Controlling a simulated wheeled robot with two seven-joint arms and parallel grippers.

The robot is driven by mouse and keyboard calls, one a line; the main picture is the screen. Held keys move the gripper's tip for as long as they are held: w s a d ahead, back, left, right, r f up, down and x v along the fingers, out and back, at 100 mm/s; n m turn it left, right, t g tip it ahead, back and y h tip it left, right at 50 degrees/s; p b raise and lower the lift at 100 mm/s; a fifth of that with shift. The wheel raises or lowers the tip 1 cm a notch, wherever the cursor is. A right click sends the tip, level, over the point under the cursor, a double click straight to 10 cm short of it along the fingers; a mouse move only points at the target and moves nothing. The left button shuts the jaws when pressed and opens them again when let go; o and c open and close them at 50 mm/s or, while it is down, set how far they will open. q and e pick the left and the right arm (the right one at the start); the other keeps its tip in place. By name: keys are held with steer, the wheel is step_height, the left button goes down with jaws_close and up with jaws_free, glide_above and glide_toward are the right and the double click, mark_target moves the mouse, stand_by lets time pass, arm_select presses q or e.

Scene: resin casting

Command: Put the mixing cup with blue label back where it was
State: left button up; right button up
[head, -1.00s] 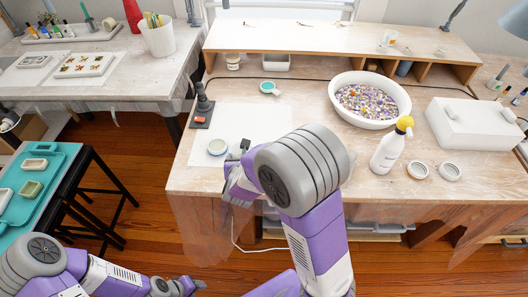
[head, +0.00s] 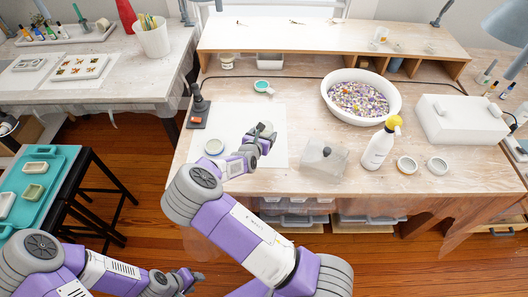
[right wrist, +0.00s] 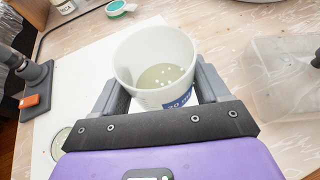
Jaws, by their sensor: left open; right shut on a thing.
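The mixing cup (right wrist: 152,62) is a translucent white cup with a blue label (right wrist: 178,100) low on its side. Pale greenish liquid with several white specks lies in its bottom. My right gripper (right wrist: 158,95) is shut on it, one finger on each side, and it looks roughly upright. In the head view my right gripper (head: 264,134) is over the white sheet (head: 230,118); the cup is mostly hidden there by the gripper. Whether the cup touches the sheet cannot be told. My left gripper (head: 184,282) is open, low at the left, away from the workbench.
A clear box with a dark knob (head: 324,160) stands right of the sheet. A round pale-topped container (head: 214,146) and a dark stand (head: 199,108) are to the left. A green-topped scale-like item (head: 263,86) lies behind. A spray bottle (head: 380,146) and a white bowl (head: 361,97) are right.

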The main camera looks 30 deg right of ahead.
step_height(320, 180, down, 10)
steer(key=b, duration=0.3)
stand_by(0.3)
steer(key=o, duration=1.1)
steer(key=shift+f, duration=0.1)
steer(key=shift+s+a+r, duration=0.15)
steer(key=shift+a+r, duration=0.05)
steer(key=shift+r, duration=0.1)
steer(key=p+v, duration=0.2)
steer(key=v, duration=0.9)
steer(key=shift+s+a+r+p, duration=0.1)
steer(key=shift+a+p, duration=0.1)
steer(key=shift+p, duration=0.2)
